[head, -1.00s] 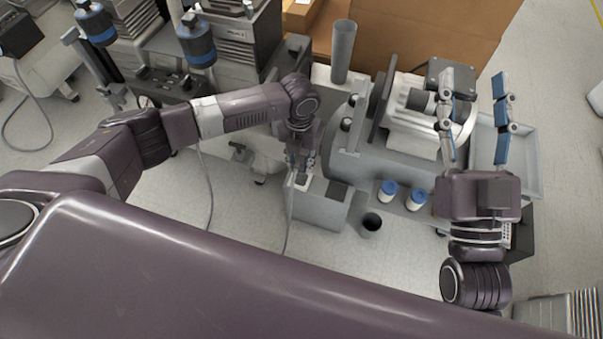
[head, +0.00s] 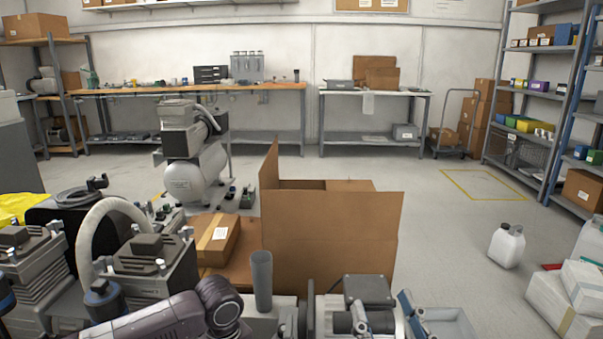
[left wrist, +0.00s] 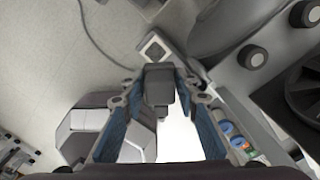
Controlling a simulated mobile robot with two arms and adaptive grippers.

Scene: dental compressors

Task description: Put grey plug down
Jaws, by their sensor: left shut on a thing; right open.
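In the left wrist view, a dark grey block-shaped plug (left wrist: 160,84) sits between the blue-padded fingers of my left gripper (left wrist: 158,92). The gripper is shut on it. A grey cable (left wrist: 97,42) runs down toward the plug from the top; its join with the plug is not clear. In the head view my left arm shows at the bottom, but its gripper and the plug are below the picture.
A small square light-framed item (left wrist: 152,48) lies just beyond the plug. A grey cylinder (head: 262,280) and an open cardboard box (head: 330,240) stand beyond my arms. Open floor lies farther right.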

